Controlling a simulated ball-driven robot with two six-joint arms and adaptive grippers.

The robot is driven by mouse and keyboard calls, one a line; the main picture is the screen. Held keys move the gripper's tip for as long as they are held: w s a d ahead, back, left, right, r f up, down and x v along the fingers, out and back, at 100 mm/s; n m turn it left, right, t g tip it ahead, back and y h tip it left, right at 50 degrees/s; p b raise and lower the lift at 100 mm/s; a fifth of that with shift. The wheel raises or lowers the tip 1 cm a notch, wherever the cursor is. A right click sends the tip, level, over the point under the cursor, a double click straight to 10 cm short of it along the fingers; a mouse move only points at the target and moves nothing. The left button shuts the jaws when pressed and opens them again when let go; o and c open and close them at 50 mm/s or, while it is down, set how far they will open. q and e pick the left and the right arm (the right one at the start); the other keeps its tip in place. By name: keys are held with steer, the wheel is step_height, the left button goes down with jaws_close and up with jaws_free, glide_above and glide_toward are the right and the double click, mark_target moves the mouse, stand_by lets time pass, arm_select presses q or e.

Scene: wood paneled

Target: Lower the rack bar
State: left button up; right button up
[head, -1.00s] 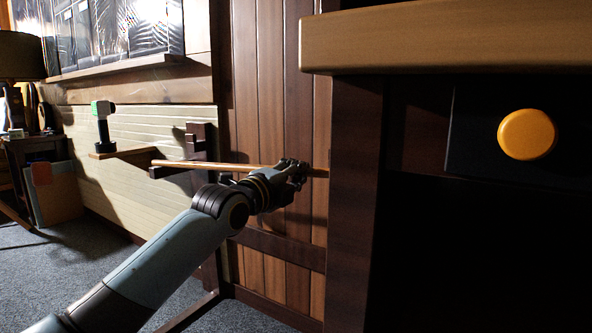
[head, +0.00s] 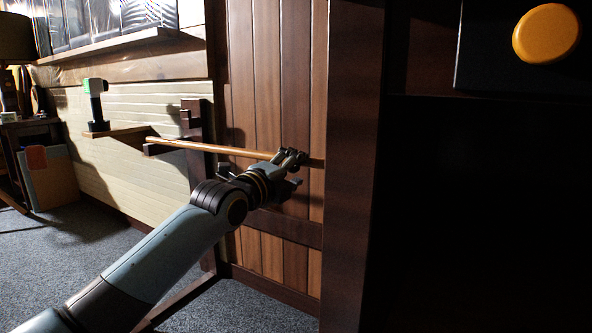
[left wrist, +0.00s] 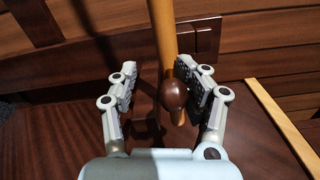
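The rack bar (head: 210,148) is a long thin wooden rod, running nearly level from the left toward the dark post at right. In the left wrist view the bar (left wrist: 164,30) runs between my fingers, closer to the right finger, with a dark brown round knob (left wrist: 174,95) near its end. My left gripper (head: 291,172) is at the bar's right end, its fingers above and below it. The left wrist view shows the gripper (left wrist: 152,85) open, fingers well apart. The rack's dark upright (head: 195,125) has stepped arms near the bar's left part. My right gripper is out of view.
A dark wooden post (head: 350,200) and cabinet with an orange round button (head: 546,33) stand at right. A green-and-black object (head: 96,103) stands on a small wooden shelf (head: 115,134) at left. Carpeted floor (head: 90,260) is open at lower left.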

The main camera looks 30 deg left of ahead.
arm_select(q)
steer(key=shift+s, duration=0.1)
steer(key=shift+s, duration=0.15)
steer(key=s, duration=1.1)
steer(key=shift+s+a, duration=0.25)
steer(key=shift+a, duration=0.2)
